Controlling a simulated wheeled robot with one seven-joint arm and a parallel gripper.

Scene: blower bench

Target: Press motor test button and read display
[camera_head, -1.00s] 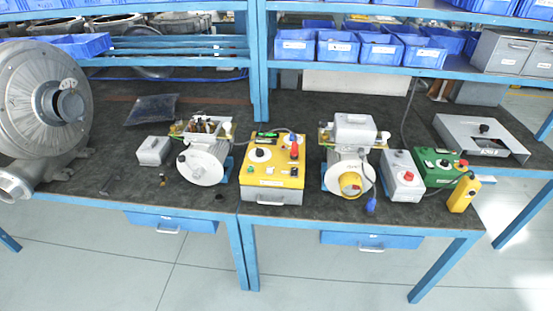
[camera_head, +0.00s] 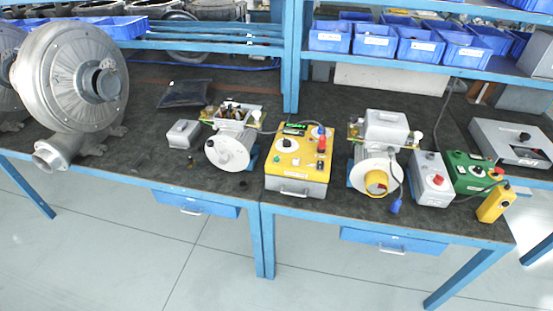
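A yellow-topped test box (camera_head: 298,162) stands on the bench near its front edge, between two motors. Its top carries a small dark display (camera_head: 295,129) at the back, a white dial with a black knob (camera_head: 287,145), a red plug or knob (camera_head: 321,143) and small buttons, one of them green (camera_head: 276,159). The display reading is too small to make out. A motor with an open terminal box (camera_head: 230,143) stands left of it. A motor with a yellow shaft cap (camera_head: 376,170) stands right of it. My gripper is not in view.
A grey box with a red button (camera_head: 432,181), a green box (camera_head: 472,172) and a yellow pendant (camera_head: 495,204) stand at the right. A large blower (camera_head: 72,90) fills the left. Blue bins (camera_head: 376,41) line the shelf above. The floor in front is clear.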

